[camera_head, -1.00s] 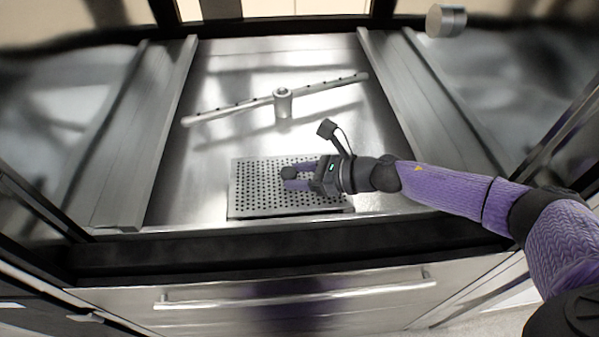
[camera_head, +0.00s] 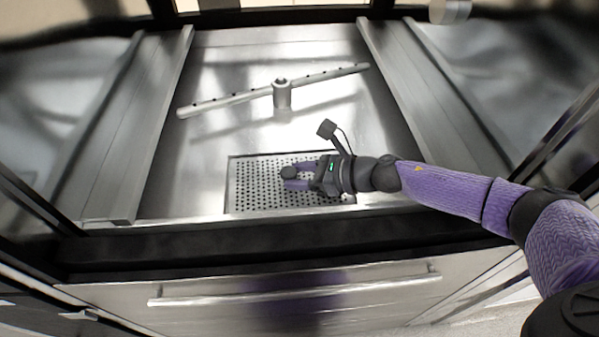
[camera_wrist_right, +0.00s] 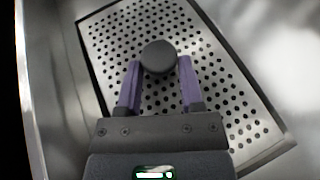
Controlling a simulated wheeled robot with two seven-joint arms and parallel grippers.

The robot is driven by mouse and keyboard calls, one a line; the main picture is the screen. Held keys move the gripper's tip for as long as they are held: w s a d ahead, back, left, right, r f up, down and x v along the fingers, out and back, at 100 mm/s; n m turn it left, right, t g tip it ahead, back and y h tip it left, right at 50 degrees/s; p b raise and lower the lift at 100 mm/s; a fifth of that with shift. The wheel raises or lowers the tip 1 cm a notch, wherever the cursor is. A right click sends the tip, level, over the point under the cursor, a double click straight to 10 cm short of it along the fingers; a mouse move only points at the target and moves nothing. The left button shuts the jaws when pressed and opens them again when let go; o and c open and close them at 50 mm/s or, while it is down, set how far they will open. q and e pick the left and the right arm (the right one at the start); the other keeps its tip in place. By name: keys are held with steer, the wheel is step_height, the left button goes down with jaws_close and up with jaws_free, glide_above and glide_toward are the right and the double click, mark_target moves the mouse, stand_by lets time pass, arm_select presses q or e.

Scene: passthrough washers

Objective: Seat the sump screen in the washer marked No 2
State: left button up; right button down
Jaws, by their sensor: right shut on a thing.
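The sump screen (camera_head: 258,190) is a flat perforated metal plate with a round black knob (camera_wrist_right: 158,56) in its middle. In the head view it lies low in the washer's steel floor, near the front edge, and looks level within a dark rectangular outline. My right gripper (camera_head: 290,176) is shut on the knob; its purple fingers (camera_wrist_right: 158,80) are on either side of the knob in the right wrist view. The gripper hides part of the screen's right side. No washer marking is readable. My left gripper is not in view.
A spray arm on a central post (camera_head: 282,95) stands behind the screen. Sloped steel side rails (camera_head: 150,120) flank the basin. The washer's front edge and a drawer-like panel with a bar handle (camera_head: 295,293) lie in front.

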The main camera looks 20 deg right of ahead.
stand_by(0.3)
steer(key=shift+c, duration=0.7)
jaws_free()
steer(key=shift+f, duration=0.1)
